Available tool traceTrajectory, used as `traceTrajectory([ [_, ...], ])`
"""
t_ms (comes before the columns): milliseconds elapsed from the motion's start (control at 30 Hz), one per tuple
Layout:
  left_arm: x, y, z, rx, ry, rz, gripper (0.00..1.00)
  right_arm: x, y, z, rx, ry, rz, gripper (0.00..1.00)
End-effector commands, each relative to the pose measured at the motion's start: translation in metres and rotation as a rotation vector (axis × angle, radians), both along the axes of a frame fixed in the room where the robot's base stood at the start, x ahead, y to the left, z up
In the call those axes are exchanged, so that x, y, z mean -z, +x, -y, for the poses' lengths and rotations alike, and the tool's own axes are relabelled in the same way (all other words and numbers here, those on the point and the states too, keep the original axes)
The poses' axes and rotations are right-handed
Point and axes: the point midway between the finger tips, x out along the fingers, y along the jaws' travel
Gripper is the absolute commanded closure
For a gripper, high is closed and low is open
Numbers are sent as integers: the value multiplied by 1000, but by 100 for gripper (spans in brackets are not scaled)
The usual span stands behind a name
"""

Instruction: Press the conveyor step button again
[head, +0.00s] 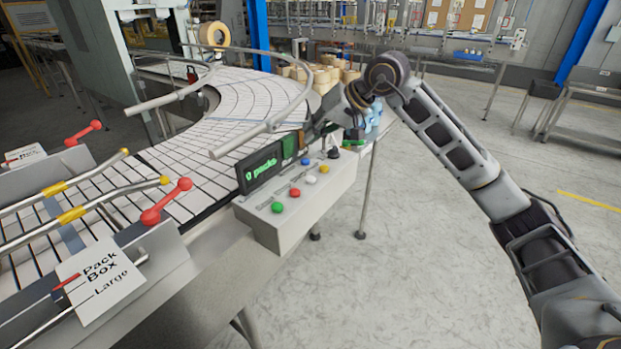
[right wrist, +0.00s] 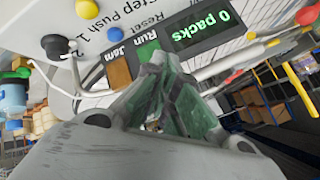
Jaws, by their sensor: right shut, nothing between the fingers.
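The control box (head: 290,225) beside the conveyor carries green (head: 278,207), red (head: 295,193), white (head: 310,179), yellow (head: 324,169) and blue (head: 306,161) buttons and a black knob (head: 333,153). The right wrist view shows a "Step Push 1" label (right wrist: 152,68) partly; I cannot tell which button it belongs to. My right gripper (head: 313,131) is shut and empty, at the far end of the display panel, above the box. In the right wrist view its fingers (right wrist: 172,62) are together near the "Run" and "Jam" lamps. Contact cannot be told. My left gripper is out of view.
The display (head: 262,168) reads "0 packs". The slatted conveyor (head: 200,145) curves away behind, edged by metal guide rails (head: 165,103). A "Pack Box Large" sign (head: 101,281) and red-handled clamps (head: 166,201) stand at left. Open floor (head: 430,250) lies to the right.

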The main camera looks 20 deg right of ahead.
Motion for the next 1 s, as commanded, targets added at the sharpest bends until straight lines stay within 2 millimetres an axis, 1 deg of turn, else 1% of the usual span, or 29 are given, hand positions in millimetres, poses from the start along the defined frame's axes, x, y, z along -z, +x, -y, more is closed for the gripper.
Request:
traceTrajectory([
  [400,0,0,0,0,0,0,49,0,0,0,-8,-6,5,100],
  [567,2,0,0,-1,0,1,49,3,0,0,-7,-5,5,100],
  [767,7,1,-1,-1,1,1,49,14,0,0,-7,-4,4,100],
  [1000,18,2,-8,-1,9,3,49,35,0,0,-7,-4,4,100],
])
